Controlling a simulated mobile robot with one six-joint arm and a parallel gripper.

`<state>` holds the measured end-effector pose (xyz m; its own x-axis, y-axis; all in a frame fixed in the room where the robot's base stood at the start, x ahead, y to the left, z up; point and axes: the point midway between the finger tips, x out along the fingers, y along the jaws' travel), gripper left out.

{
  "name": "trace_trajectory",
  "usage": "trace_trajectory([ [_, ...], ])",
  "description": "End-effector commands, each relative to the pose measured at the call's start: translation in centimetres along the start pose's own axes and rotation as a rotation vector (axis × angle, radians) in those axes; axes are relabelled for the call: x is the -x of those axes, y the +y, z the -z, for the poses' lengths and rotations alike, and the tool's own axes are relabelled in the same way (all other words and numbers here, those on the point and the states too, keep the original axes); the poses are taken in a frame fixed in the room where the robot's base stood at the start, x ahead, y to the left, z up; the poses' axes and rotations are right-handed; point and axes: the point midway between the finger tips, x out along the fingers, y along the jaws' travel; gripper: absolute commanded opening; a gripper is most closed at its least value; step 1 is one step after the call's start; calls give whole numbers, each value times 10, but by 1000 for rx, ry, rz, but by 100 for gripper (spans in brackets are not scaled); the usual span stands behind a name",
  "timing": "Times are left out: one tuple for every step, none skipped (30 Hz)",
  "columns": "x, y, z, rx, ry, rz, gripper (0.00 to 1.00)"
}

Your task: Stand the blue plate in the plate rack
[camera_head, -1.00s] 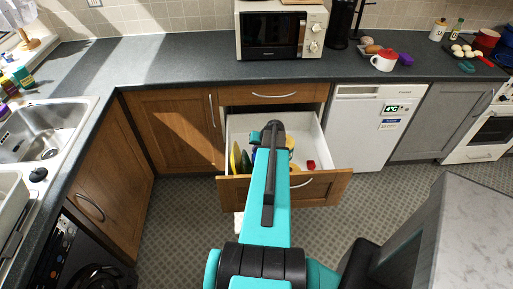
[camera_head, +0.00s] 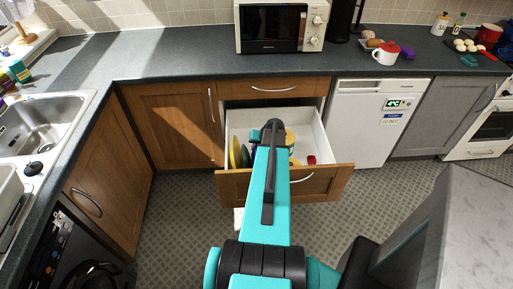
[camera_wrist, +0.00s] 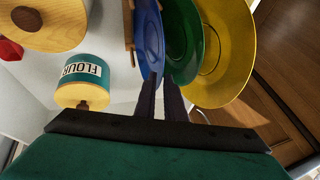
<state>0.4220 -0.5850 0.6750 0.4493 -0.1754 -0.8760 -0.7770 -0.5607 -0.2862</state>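The blue plate (camera_wrist: 150,35) stands on edge in the wrist view, left of a green plate (camera_wrist: 186,35) and a yellow plate (camera_wrist: 228,50), which also stand on edge. My gripper (camera_wrist: 159,82) has its two dark fingers close together at the near rim of the blue plate, with the rim between them. A thin wooden bar (camera_wrist: 129,22), seemingly part of the plate rack, shows just left of the blue plate. Most of the rack is hidden. In the head view my arm covers the gripper and most of the blue plate; the green plate (camera_head: 245,157) and yellow plate (camera_head: 235,153) show beside it.
The open drawer (camera_head: 335,176) holds a flour jar (camera_wrist: 80,80), a round wooden-lidded thing (camera_wrist: 52,22) and a small red object (camera_head: 311,160). The drawer's walls surround them. A microwave (camera_head: 278,27) stands on the counter (camera_head: 190,55) above. Clear floor lies in front.

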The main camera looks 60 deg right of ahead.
Motion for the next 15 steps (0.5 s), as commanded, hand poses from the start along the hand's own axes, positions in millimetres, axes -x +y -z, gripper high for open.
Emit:
trace_trajectory([
  [0,0,0,0,0,0,19],
  [0,0,0,0,0,0,24],
  [0,0,0,0,0,0,26],
  [0,0,0,0,0,0,26],
  [0,0,0,0,0,0,26],
  [0,0,0,0,0,0,26],
  [0,0,0,0,0,0,26],
  [0,0,0,0,0,0,26],
  [0,0,-1,1,-1,0,26],
  [0,0,-1,1,-1,0,26],
  [0,0,-1,1,-1,0,26],
  [0,0,-1,1,-1,0,26],
  [1,0,-1,1,-1,0,26],
  [2,0,-1,1,-1,0,26],
  [3,0,-1,1,0,0,26],
])
